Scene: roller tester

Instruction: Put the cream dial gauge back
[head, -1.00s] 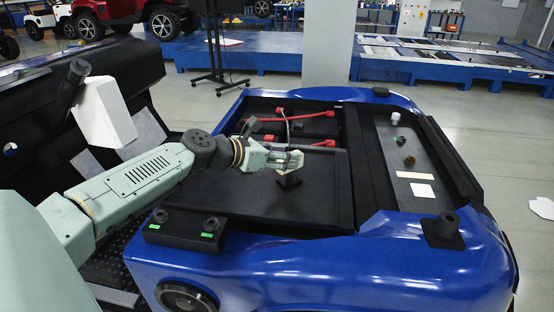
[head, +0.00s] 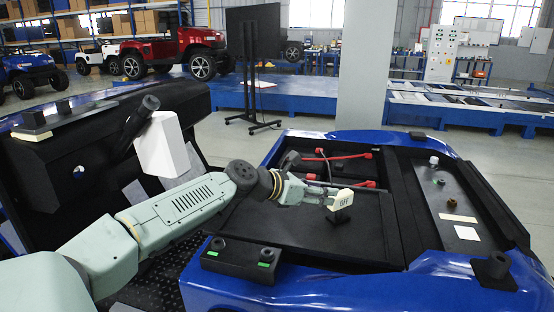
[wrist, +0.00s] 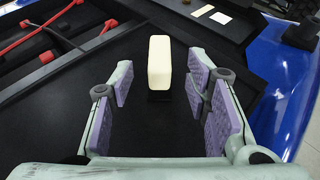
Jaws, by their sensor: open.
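A cream block (head: 341,199), its face marked with dark letters that look like "OFF", sits on a small black stand in the engine bay of the blue car. It is the likeliest match for the cream dial gauge; I see no dial on it. In the wrist view the cream block (wrist: 160,62) stands upright ahead of my gripper (wrist: 160,85), in line with the gap between the fingers. The open fingers have clear space on both sides of it and touch nothing. In the head view my gripper (head: 318,196) is just left of the block.
Red cables (head: 345,183) run behind the black bay floor. A black post (head: 495,267) stands on the blue bodywork (head: 330,290).

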